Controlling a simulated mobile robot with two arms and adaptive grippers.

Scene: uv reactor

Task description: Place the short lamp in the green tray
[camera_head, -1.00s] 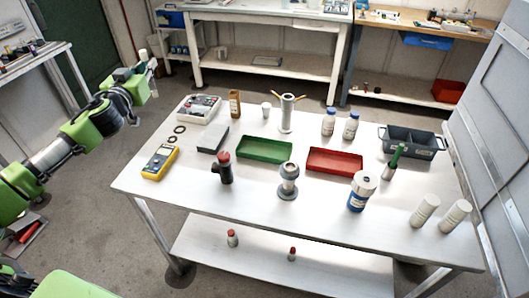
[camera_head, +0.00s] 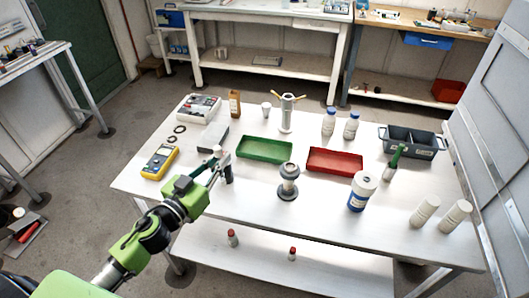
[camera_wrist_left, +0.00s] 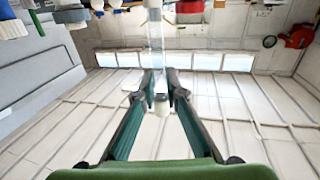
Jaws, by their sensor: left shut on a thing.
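The short lamp (camera_wrist_left: 156,45), a clear tube with pale ends, is between my left gripper's fingers in the left wrist view. My left gripper (camera_wrist_left: 161,88) is shut on it near one end. In the head view my left gripper (camera_head: 214,166) is over the table, left of and nearer than the green tray (camera_head: 264,150). Only a small pale end of the lamp (camera_head: 217,150) shows there. The green tray looks empty. My right gripper is in neither view.
A grey flanged fitting (camera_head: 288,183) stands in front of the green tray. A yellow meter (camera_head: 160,162) lies at the left.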

